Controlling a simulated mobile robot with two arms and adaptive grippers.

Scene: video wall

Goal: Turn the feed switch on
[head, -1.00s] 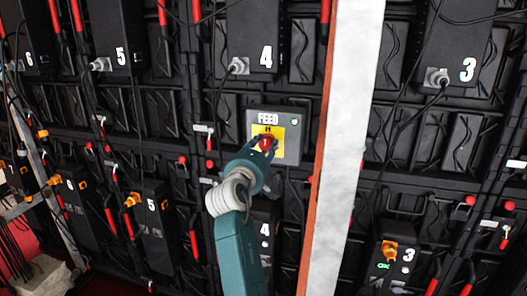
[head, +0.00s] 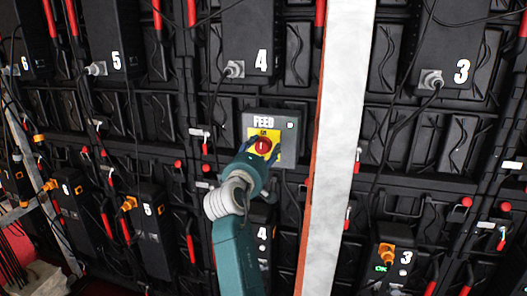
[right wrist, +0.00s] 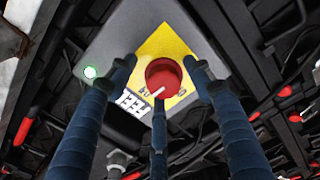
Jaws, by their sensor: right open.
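The feed switch is a red round knob (head: 263,145) on a yellow plate, on a grey box (head: 287,153) marked FEED. In the right wrist view the knob (right wrist: 164,74) has a white pointer mark towards the lower left. A small lamp (right wrist: 90,72) on the box glows white-green there. My right gripper (head: 263,149) is open in front of the box, with its dark blue fingers spread around the knob. In the wrist view two fingers are on either side and one is below the knob. Contact with the knob cannot be told. My left gripper is not in view.
A pale upright beam (head: 339,150) with an orange edge stands close to the right of the feed box. Black numbered units (head: 249,40) and hanging cables fill the wall around. Red handles (head: 192,247) stick out in several places.

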